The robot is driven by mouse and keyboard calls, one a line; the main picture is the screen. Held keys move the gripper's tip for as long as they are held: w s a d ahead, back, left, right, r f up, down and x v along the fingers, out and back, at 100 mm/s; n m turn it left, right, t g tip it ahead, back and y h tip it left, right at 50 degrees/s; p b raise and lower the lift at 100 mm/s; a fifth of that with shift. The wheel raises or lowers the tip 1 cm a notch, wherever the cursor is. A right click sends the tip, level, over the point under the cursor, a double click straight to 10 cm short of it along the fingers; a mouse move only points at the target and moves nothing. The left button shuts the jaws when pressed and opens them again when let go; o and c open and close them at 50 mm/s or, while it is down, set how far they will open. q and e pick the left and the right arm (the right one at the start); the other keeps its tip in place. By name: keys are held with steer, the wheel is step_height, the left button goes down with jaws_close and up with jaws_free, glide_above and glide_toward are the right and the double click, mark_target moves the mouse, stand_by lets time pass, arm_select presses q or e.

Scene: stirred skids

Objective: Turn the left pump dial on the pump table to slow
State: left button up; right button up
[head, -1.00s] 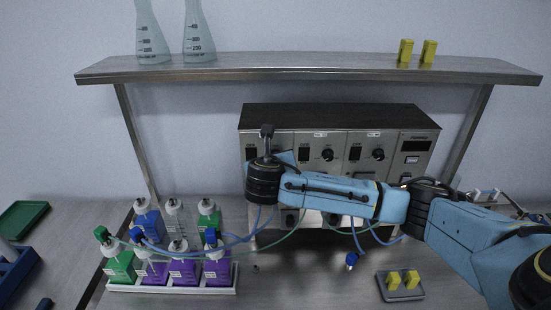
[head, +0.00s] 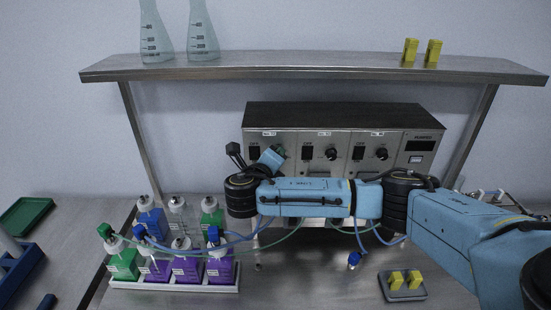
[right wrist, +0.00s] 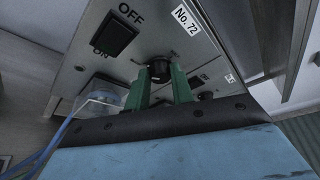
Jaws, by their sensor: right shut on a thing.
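The pump unit (head: 345,116) stands under the shelf, with a row of switches and black dials on its front. My right arm reaches across from the right, and its gripper (head: 275,153) is at the left pump's dial, which it mostly hides in the head view. In the right wrist view the black dial (right wrist: 159,68) sits between the two green fingers of my right gripper (right wrist: 160,80), which is shut on it. My left gripper is not in view.
A white rack (head: 175,287) of capped bottles with tubes stands at the left. Flasks (head: 157,38) and yellow blocks (head: 410,50) stand on the shelf (head: 310,68). A grey tray (head: 403,296) with yellow pieces lies at the front right. Two more dials (head: 331,154) are to the right.

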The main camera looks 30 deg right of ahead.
steer(key=shift+f, duration=0.1)
stand_by(0.5)
steer(key=o, duration=1)
steer(key=shift+a, duration=0.1)
steer(key=shift+v, duration=6.65)
